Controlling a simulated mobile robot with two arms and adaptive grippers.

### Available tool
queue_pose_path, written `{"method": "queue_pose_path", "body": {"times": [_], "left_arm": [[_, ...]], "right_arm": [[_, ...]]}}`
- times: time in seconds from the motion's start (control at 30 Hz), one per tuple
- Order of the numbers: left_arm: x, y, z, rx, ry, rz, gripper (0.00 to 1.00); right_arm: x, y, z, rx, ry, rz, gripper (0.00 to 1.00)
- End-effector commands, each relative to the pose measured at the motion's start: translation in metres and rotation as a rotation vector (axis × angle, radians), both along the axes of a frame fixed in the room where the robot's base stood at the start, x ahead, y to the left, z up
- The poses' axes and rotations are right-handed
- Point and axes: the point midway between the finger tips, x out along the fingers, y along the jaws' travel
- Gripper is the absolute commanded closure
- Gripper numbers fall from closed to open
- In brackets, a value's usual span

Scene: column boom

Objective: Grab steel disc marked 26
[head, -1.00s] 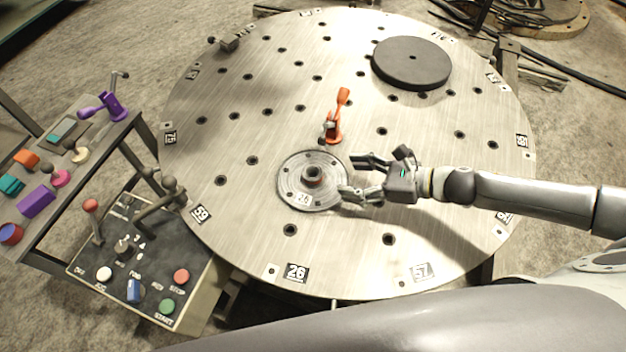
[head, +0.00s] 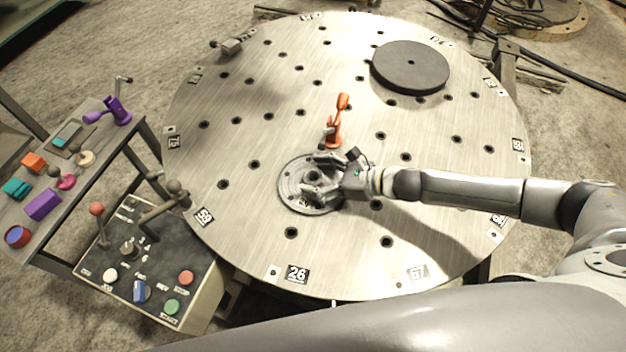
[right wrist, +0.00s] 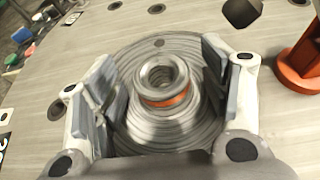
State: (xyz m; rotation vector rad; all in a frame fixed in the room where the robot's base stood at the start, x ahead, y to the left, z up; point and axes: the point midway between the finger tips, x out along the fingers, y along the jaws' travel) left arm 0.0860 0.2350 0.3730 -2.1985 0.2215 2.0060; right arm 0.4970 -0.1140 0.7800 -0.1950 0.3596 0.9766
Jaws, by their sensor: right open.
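The steel disc (head: 296,188) lies flat on the large round table, with a raised hub in its middle. In the right wrist view the disc (right wrist: 190,50) shows concentric rings, and its hub (right wrist: 160,85) has an orange band. My right gripper (head: 318,174) is over the disc from the right. Its open fingers (right wrist: 162,90) stand on either side of the hub, with gaps on both sides. The disc's marking is mostly hidden by the gripper in the head view. My left gripper is not in view.
An orange clamp (head: 334,125) stands on the round table (head: 250,120) just behind the disc. A dark round plate (head: 410,68) lies at the back right. A control panel (head: 150,265) and a side bench (head: 75,215) stand at the left.

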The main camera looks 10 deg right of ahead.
Motion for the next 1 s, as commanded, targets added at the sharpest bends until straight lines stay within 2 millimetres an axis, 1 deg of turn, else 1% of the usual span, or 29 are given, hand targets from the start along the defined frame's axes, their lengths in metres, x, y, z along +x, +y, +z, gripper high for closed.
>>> {"method": "queue_pose_path", "body": {"times": [0.07,0.17,0.6,0.77,0.8,1.0], "left_arm": [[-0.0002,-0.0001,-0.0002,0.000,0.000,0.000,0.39],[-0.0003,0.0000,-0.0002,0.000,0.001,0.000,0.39],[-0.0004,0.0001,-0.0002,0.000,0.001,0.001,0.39],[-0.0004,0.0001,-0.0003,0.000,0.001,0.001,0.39],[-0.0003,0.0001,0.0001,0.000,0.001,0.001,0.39],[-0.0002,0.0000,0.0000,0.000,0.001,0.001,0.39]], "right_arm": [[-0.0001,-0.0002,-0.0001,0.000,0.000,0.000,0.31],[-0.0003,-0.0002,0.0000,0.000,0.000,0.000,0.42],[-0.0006,-0.0004,-0.0004,-0.001,0.001,0.000,0.99],[-0.0008,-0.0005,-0.0005,-0.001,0.001,0.000,1.00],[0.0008,0.0012,0.0036,0.006,-0.005,0.003,1.00],[0.0007,0.0010,0.0034,0.005,-0.005,0.003,1.00]]}}
